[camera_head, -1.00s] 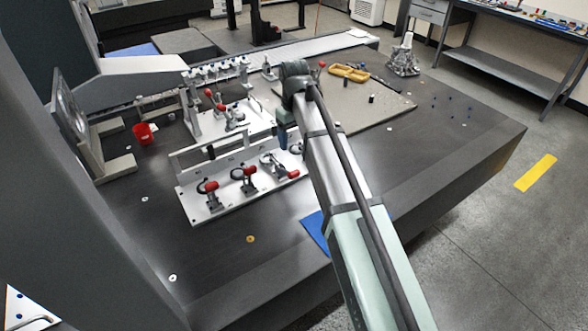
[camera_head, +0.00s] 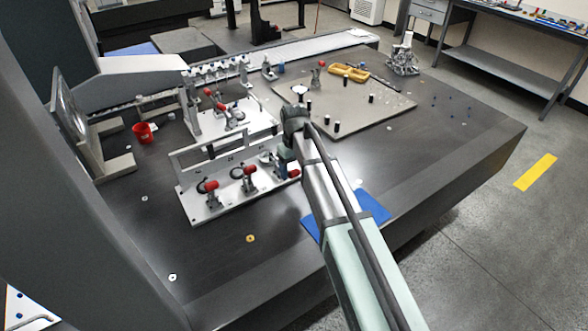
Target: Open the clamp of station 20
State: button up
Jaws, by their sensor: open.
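A white clamp fixture (camera_head: 222,202) stands on the dark table, left of my arm. It carries a row of toggle clamps with red handles: a left one (camera_head: 208,188), a middle one (camera_head: 248,176) and a right one (camera_head: 266,158). The station numbers on its upright plate are too small to read surely, so I cannot tell which clamp is station 20. My gripper (camera_head: 286,168) is open, pointing down at the right end of the fixture beside the right clamp. It partly hides that clamp; whether it touches the handle is unclear. The fingertips are hardly visible.
A second white fixture (camera_head: 252,126) with red-handled clamps stands behind. A grey plate (camera_head: 372,118) with black pegs and a yellow tray (camera_head: 349,72) lies back right. A red cup (camera_head: 143,132) stands left. A blue mat (camera_head: 372,208) lies under my arm.

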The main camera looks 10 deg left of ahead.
jog(key=shift+f, duration=0.2)
grip_shut()
dwell(0.6)
